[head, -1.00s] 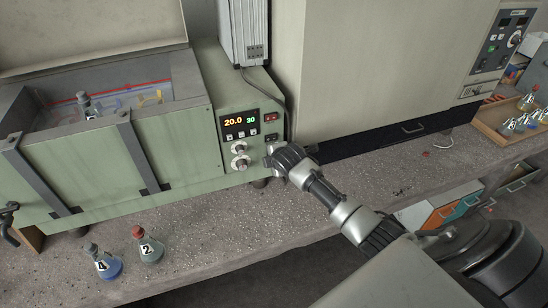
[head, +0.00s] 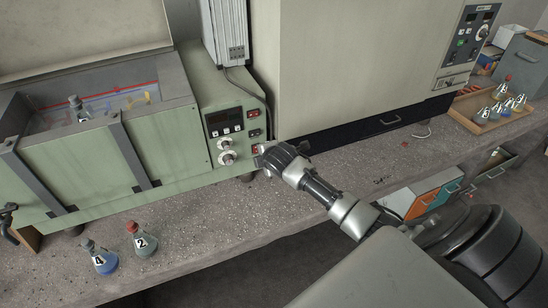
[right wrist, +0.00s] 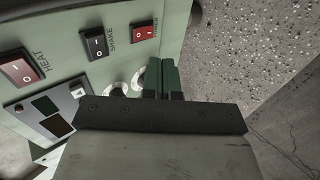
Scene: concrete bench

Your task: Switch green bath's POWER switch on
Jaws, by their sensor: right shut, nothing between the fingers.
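The green bath (head: 165,135) stands on the bench at left, with its control panel on the right part of its front. Its display (head: 224,122) is dark. In the right wrist view, the red POWER switch (right wrist: 143,33) sits beside the black SHAKE switch (right wrist: 95,44) and the red HEAT switch (right wrist: 20,70). I cannot tell which side of the POWER rocker is pressed in. My right gripper (head: 262,160) is at the panel's lower right, by the POWER switch. Its fingers (right wrist: 163,78) are shut and empty, and their tips appear just short of the switch. My left gripper is out of view.
Two knobs (head: 227,158) sit below the display. Flasks 4 (head: 105,261) and 2 (head: 145,243) stand on the bench in front of the bath. A large cabinet (head: 350,70) stands to the right. A tray of flasks (head: 462,112) is at far right.

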